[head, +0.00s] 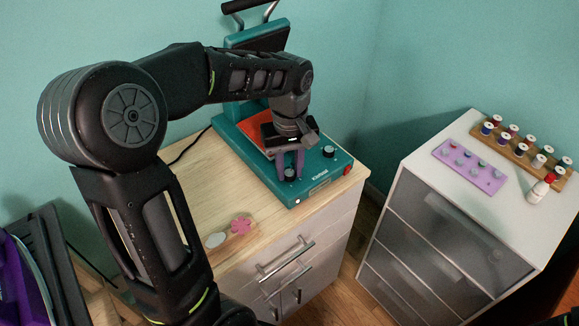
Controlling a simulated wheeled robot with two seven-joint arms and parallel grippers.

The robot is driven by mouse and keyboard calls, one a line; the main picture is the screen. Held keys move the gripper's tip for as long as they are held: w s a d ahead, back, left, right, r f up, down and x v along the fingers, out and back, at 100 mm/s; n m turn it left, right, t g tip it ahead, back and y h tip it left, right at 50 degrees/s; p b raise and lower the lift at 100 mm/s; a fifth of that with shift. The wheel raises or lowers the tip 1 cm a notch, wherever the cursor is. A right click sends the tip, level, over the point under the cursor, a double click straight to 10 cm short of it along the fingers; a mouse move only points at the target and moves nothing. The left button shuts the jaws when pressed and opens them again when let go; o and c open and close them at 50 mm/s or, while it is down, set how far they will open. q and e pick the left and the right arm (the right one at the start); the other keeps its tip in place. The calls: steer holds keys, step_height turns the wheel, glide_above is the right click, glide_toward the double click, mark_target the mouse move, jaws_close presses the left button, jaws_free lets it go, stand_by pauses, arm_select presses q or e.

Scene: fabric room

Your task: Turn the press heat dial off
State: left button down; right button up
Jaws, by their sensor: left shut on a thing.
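The teal heat press (258,176) stands on the wooden top of a cabinet, its upper part raised at the back. Its front panel carries a dark dial (290,175) at the left and a second dark dial (328,152) at the right; I cannot read which is the heat dial. My left gripper (291,172) points down over the panel, its purple fingers shut on the left dial. The fingers and wrist hide part of that dial and the press bed. My right gripper does not show.
The wooden cabinet top (190,195) holds a small board with a pink flower (241,224) at its front. A white drawer unit (420,160) at the right bears a purple tray (468,165), a spool rack (520,150) and a small bottle (541,188).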

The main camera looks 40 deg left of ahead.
mark_target(289, 172)
arm_select(q)
steer(key=n, duration=1.3)
steer(key=shift+n, duration=0.3)
stand_by(0.3)
steer(key=c, duration=1.1)
jaws_free()
steer(key=shift+r, duration=0.1)
step_height(289, 172, up, 8)
steer(key=shift+f, duration=0.2)
